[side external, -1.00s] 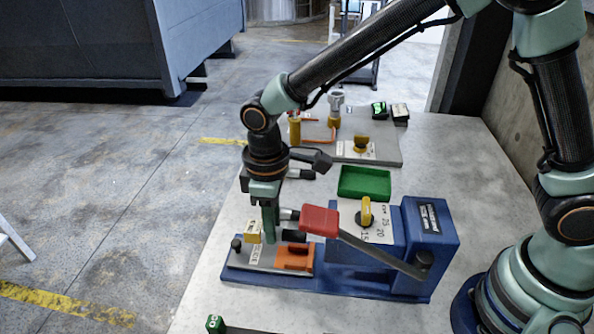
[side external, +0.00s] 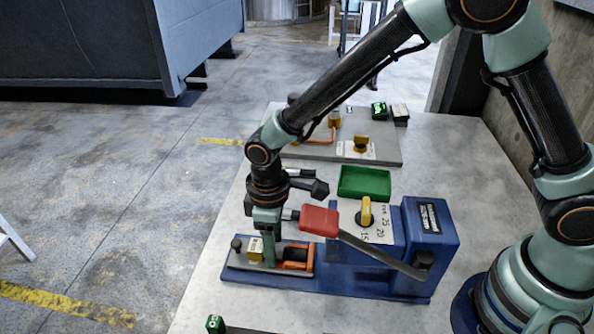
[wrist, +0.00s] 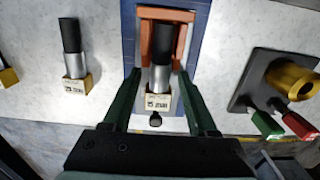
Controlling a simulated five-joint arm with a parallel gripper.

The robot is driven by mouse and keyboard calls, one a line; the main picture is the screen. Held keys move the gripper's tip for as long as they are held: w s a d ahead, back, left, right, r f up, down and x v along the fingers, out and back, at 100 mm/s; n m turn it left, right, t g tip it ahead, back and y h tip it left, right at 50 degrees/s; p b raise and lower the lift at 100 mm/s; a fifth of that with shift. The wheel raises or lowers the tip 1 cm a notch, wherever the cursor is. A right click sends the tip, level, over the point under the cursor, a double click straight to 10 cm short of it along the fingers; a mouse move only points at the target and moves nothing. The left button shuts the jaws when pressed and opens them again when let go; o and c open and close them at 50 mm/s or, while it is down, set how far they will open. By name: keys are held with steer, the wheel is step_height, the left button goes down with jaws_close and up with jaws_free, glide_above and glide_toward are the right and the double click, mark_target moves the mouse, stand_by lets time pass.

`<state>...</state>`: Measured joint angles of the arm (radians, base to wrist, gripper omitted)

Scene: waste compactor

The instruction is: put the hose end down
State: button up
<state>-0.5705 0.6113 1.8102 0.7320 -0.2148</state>
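The hose end (wrist: 161,77) has a silver sleeve, a black hose and a pale tag block (wrist: 158,101). In the wrist view it lies along the middle, with its black part between the arms of an orange cradle (wrist: 145,40) on the blue press base (wrist: 128,30). In the side view the tag block (side external: 254,249) and the cradle (side external: 296,264) sit low on the press. My gripper (wrist: 160,74) is open around the hose end, with a gap on both sides. In the side view my gripper (side external: 268,262) is down at the press, one finger hiding part of the hose end.
A red-handled lever (side external: 319,221) reaches close beside my gripper. A yellow knob (side external: 366,211) and a green tray (side external: 365,183) are nearby. Another tagged hose end (wrist: 73,62) lies to the left in the wrist view. A brass fitting (wrist: 290,78) stands to the right.

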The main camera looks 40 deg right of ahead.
steer(key=shift+r, duration=0.1)
step_height(320, 180, up, 12)
steer(key=s+d+r+m+t, duration=0.2)
steer(key=d+r+m, duration=0.1)
steer(key=d, duration=0.4)
steer(key=s+d+r+m+t, duration=0.2)
steer(key=d+r+m, duration=0.1)
steer(key=d, duration=0.5)
steer(key=s+d+r+m+t, duration=0.1)
steer(key=s+d+r+m, duration=0.2)
steer(key=d, duration=0.4)
steer(key=shift+d+t, duration=0.4)
steer(key=shift+r, duration=0.1)
